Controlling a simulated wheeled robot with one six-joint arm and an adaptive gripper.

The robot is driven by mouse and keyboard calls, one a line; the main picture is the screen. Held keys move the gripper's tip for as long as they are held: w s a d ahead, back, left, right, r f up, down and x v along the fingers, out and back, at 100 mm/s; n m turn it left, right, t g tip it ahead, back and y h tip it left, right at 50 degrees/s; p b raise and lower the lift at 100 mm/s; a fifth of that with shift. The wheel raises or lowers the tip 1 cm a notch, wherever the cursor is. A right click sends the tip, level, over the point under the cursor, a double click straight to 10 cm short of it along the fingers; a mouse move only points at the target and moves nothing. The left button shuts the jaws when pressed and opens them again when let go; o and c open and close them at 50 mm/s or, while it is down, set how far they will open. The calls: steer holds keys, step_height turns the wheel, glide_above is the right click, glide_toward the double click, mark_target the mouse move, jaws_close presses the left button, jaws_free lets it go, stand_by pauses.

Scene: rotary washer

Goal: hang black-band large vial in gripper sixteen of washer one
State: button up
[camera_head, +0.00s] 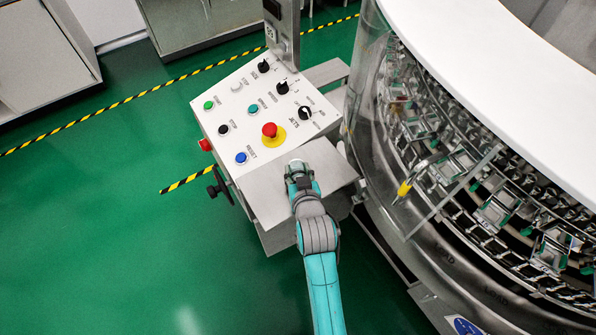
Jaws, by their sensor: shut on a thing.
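My gripper (299,175) is over the bare metal shelf of the control console, seen from behind and above. It is shut on a small pale, glassy thing that looks like a vial (296,163). Most of it is hidden by the jaws, and I cannot make out a black band. The rotary washer (500,110) fills the right side, with a white top rim and rings of metal vial grippers (497,212) behind a clear guard. Several have green parts. I cannot read a number sixteen on any of them.
The console (239,110) carries knobs, coloured buttons and a red emergency stop (270,130). It stands close to the washer's left side. A clear panel edge with a yellow-tipped handle (404,188) fronts the washer. Green floor (110,220) at left is free.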

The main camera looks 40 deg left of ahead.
steer(key=shift+f, duration=0.25)
steer(key=o, duration=1)
steer(key=shift+s+d+r, duration=0.15)
steer(key=shift+r, duration=0.05)
steer(key=v, duration=1.1)
steer(key=shift+s+d, duration=0.25)
